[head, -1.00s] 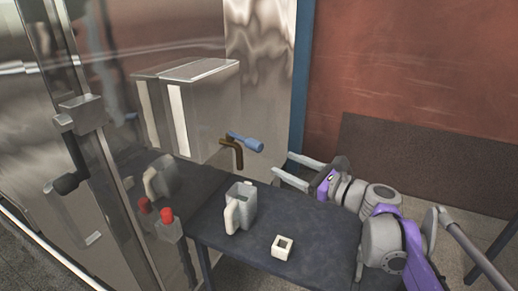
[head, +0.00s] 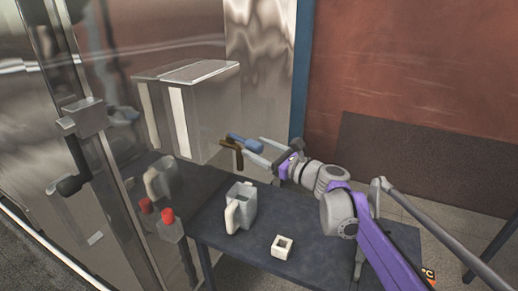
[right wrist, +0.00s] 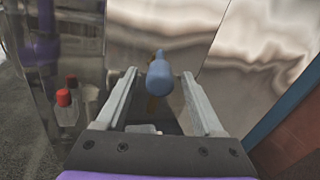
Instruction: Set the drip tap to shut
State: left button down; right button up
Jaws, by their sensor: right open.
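The drip tap has a blue handle (head: 246,142) and a brown spout (head: 231,148), on the front of a steel tank (head: 207,105). The handle points out from the tank toward my right gripper. My right gripper (head: 256,151) is open at the handle. In the right wrist view the blue handle (right wrist: 160,78) lies between the two open fingers (right wrist: 158,88), with a gap on each side. The spout is mostly hidden behind the handle there. My left gripper is not in view.
A grey jug (head: 243,206) with a pale handle stands on the dark table (head: 215,235) below the tap. A small white square block (head: 282,246) lies nearer the front edge. A red-topped item (head: 169,222) is at the left, by a shiny steel panel.

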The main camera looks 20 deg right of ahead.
grip_shut()
dwell(1.4)
